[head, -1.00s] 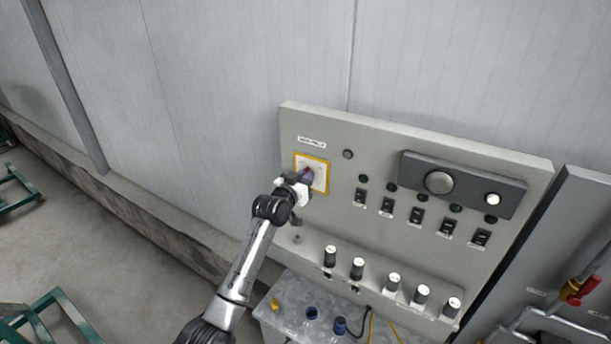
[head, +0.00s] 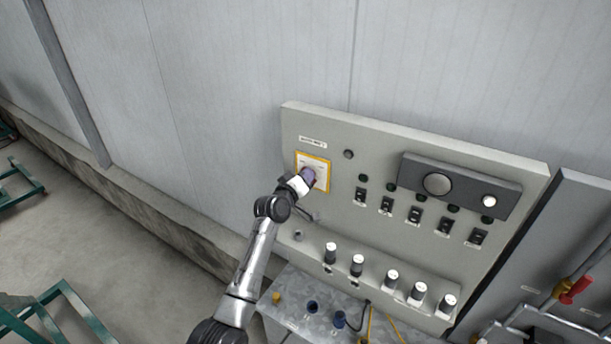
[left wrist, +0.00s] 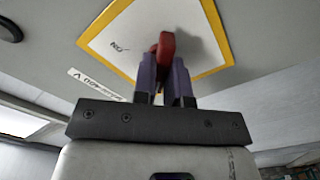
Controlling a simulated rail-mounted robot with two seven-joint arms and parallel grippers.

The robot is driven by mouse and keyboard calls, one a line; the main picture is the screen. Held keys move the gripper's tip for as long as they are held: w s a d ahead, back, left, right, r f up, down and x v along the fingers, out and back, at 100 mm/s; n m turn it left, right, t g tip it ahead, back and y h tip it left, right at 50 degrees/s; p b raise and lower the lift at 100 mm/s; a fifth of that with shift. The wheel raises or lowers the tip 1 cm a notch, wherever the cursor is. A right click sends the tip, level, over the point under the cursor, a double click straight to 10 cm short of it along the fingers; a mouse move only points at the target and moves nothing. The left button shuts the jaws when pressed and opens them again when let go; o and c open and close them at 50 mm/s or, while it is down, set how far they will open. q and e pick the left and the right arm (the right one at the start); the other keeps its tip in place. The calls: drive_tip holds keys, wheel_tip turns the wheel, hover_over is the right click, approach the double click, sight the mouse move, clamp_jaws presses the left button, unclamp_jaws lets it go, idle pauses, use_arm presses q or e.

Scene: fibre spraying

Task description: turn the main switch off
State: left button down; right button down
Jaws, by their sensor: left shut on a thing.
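The main switch (head: 322,162) is a white plate with a yellow border on the upper left of the grey panel. Its red handle (left wrist: 165,45) shows in the left wrist view, between the purple fingers of my left gripper (left wrist: 164,78). The gripper is shut on the handle. In the head view my left gripper (head: 309,175) reaches the plate from the lower left and covers most of the handle. The plate looks turned in the left wrist view, with "NO" lettering seen at an angle. My right gripper is not in view.
The grey panel (head: 390,150) also carries a row of small black switches (head: 415,215), a dark box with a round knob (head: 437,184), and several white-topped knobs (head: 392,277) below. A metal box top (head: 290,300) lies under it. Red-handled piping (head: 575,288) stands at the right.

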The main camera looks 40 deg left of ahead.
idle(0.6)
use_arm(q)
drive_tip(key=c, duration=1.2)
unclamp_jaws()
drive_tip(key=shift+o, duration=0.2)
drive_tip(key=s+d+b, duration=0.1)
drive_tip(key=s+b, duration=0.2)
drive_tip(key=s, duration=1)
drive_tip(key=shift+s+d, duration=0.35)
